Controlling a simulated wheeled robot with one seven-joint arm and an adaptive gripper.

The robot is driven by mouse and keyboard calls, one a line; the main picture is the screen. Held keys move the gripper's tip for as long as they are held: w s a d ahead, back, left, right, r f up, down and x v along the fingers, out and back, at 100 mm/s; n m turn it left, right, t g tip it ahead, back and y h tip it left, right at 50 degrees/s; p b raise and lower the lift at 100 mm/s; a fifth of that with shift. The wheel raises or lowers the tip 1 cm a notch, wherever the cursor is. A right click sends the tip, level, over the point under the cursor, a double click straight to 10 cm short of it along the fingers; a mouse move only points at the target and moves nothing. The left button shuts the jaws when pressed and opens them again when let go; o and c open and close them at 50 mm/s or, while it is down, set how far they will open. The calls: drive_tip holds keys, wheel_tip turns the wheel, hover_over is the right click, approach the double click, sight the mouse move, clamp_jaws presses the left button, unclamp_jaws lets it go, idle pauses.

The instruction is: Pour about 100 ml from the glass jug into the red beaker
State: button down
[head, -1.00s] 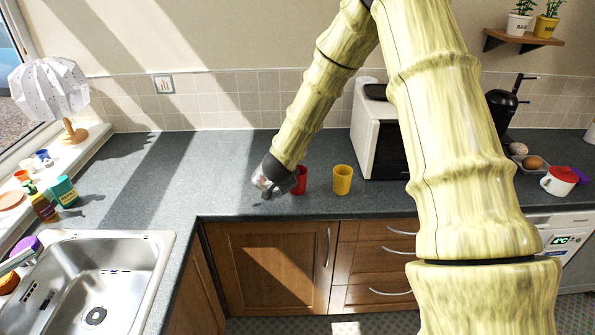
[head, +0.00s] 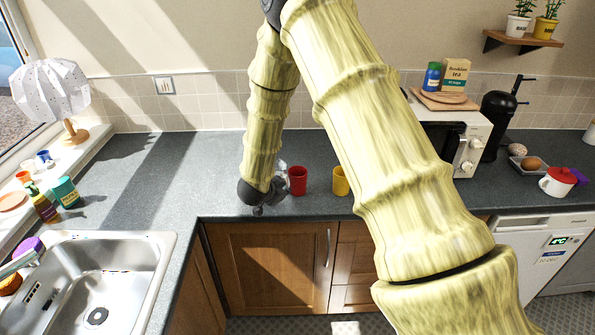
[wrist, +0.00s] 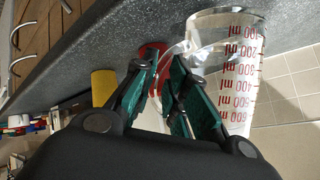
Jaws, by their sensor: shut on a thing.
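The red beaker (head: 297,181) stands upright on the worktop near its front edge. In the wrist view the red beaker (wrist: 152,52) is partly hidden behind my fingers and the jug's handle. The clear glass jug (wrist: 232,70) has red ml marks and fills the right of the wrist view. My gripper (wrist: 166,68) has its green-padded fingers on either side of the jug's handle. In the head view my gripper (head: 258,196) is just left of the red beaker; a sliver of the jug (head: 282,172) shows between them. The jug's exact tilt, its liquid level and the beaker's inside are unclear.
A yellow beaker (head: 341,181) stands right of the red one, partly behind my arm. A microwave (head: 470,145) stands further right. The sink (head: 95,285) is at the lower left. The worktop left of my gripper is clear.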

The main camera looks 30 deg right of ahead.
drive_tip(key=shift+w+a+n+h, duration=0.2)
drive_tip(key=shift+a+n+h, duration=0.45)
drive_tip(key=shift+h, duration=0.55)
drive_tip(key=shift+a+f+h, duration=0.25)
drive_tip(key=shift+a+h, duration=0.2)
drive_tip(key=shift+h, duration=0.25)
drive_tip(key=shift+n, duration=0.25)
drive_tip(key=shift+w+a, duration=0.1)
drive_tip(key=shift+a, duration=0.05)
